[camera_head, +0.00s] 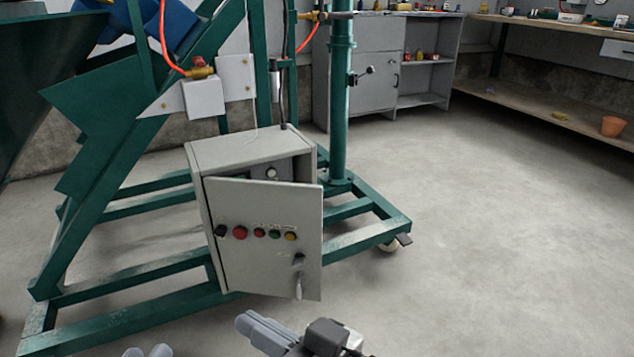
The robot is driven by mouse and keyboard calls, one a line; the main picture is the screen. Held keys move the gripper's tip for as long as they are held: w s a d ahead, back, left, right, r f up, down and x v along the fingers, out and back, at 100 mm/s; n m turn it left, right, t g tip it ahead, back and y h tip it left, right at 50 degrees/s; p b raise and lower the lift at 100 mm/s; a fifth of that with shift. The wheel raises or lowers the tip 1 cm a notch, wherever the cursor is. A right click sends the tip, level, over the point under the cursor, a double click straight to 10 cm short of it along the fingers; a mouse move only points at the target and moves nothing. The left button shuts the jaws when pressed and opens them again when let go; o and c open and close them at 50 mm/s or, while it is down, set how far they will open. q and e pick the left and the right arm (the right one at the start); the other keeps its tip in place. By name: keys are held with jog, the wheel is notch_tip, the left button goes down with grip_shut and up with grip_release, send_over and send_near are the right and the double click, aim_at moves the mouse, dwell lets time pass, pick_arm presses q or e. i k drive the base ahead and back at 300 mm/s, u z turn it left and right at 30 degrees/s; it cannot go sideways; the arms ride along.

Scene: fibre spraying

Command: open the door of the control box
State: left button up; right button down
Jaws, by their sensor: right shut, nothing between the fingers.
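The grey control box (240,150) is mounted on the green frame. Its door (262,215) stands ajar, hinged on the left, with its right edge swung out towards me. A gap along the top and right shows part of the inside. The door carries a row of coloured buttons, a black knob, a small lock and a handle (299,287) low on the right. My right gripper (248,322) is shut and empty, below the door and apart from it. Only the tips of my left gripper (147,353) show at the bottom edge; its opening is unclear.
The green wheeled frame (130,318) surrounds the box, with a post (338,110) behind it and a caster (389,246) at right. Grey cabinets (372,75) and a bench (540,105) stand at the back. The floor (490,250) on the right is clear.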

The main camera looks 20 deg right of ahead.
aim_at(263, 264)
jog(key=u, duration=2.4)
jog(key=k, duration=0.85)
jog(key=z, duration=1.85)
jog(key=i, duration=1)
jog(key=z, duration=0.05)
